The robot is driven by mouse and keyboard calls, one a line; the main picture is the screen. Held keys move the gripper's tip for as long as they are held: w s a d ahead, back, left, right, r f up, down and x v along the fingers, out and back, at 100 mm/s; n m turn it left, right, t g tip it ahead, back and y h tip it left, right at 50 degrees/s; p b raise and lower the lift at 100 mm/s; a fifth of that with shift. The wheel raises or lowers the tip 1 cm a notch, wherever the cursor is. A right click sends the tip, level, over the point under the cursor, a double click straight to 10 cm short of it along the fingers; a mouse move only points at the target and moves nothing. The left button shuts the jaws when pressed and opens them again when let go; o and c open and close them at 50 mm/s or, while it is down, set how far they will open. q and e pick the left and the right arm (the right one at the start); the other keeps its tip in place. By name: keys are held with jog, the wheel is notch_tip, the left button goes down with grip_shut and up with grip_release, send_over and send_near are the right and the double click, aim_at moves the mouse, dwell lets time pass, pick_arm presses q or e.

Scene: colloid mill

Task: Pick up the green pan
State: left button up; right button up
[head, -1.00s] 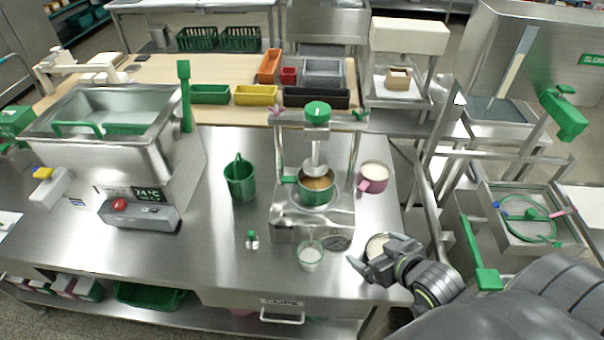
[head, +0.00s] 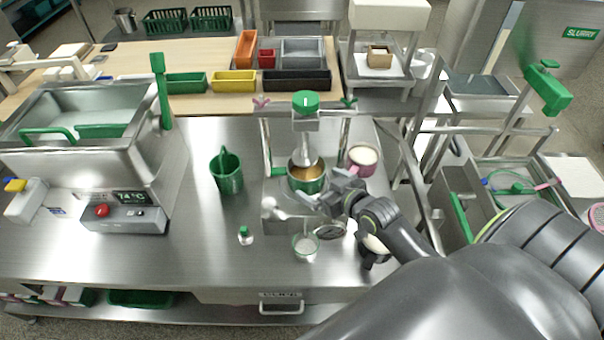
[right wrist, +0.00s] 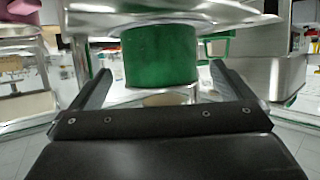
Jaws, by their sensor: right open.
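The green pan (head: 308,186), with brown contents, stands on the metal stand's base under the stirrer head. Its handle points left. My right gripper (head: 326,190) is open at the pan's front right. In the right wrist view the pan's green wall (right wrist: 160,55) shows ahead, between and beyond the open fingers (right wrist: 160,72). I cannot tell whether either finger touches it. My left gripper is not in view.
The stand (head: 346,135) has posts and a green-knobbed stirrer (head: 305,101) above the pan. A pink pan (head: 362,160) stands at right, and a glass beaker (head: 305,247) in front. A green bucket (head: 227,173) stands left, with bare steel counter around it.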

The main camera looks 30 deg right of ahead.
aim_at(308, 175)
jog(key=shift+w+a+f, duration=0.1)
jog(key=shift+w+f, duration=0.1)
jog(key=shift+w, duration=0.25)
jog(key=shift+w+p, duration=0.35)
jog(key=shift+w, duration=0.15)
jog(key=p+x, duration=0.1)
jog(key=x, duration=0.2)
jog(key=shift+w+r, duration=0.1)
jog(key=shift+w, duration=0.05)
jog(key=shift+w+f, duration=0.3)
jog(key=shift+w, duration=0.15)
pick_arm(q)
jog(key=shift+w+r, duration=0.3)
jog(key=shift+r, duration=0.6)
pick_arm(e)
jog(key=c, duration=1)
